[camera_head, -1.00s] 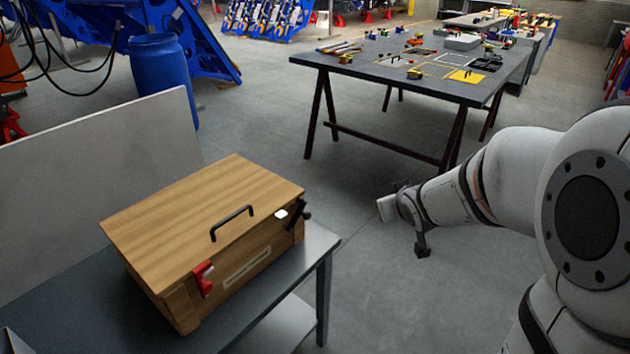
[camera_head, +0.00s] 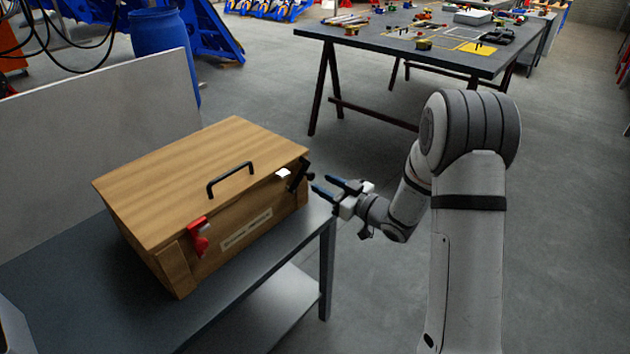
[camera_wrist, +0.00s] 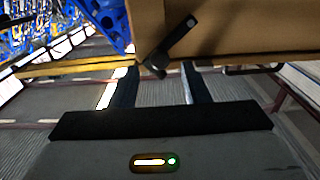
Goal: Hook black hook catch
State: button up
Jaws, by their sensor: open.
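A wooden box (camera_head: 150,195) with a closed lid and a black handle (camera_head: 231,178) stands on a grey table. The black hook catch (camera_head: 299,175) is at the right end of its front face, near the lid edge. It also shows in the wrist view (camera_wrist: 170,48), tilted, with its lever pointing up and right. A red catch (camera_head: 199,238) is at the left of the same face. My gripper (camera_head: 322,187) is open and empty, just right of the black catch and apart from it. In the wrist view its two fingers (camera_wrist: 158,75) point toward the catch.
The grey table (camera_head: 250,305) ends just right of the box. A pale panel (camera_head: 90,130) stands behind the box. A dark workbench (camera_head: 390,45) with tools and parts is at the back. Open floor lies between the tables.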

aim_at(313, 178)
jog(key=shift+x, duration=2.1)
jog(key=shift+c, duration=0.4)
grip_shut()
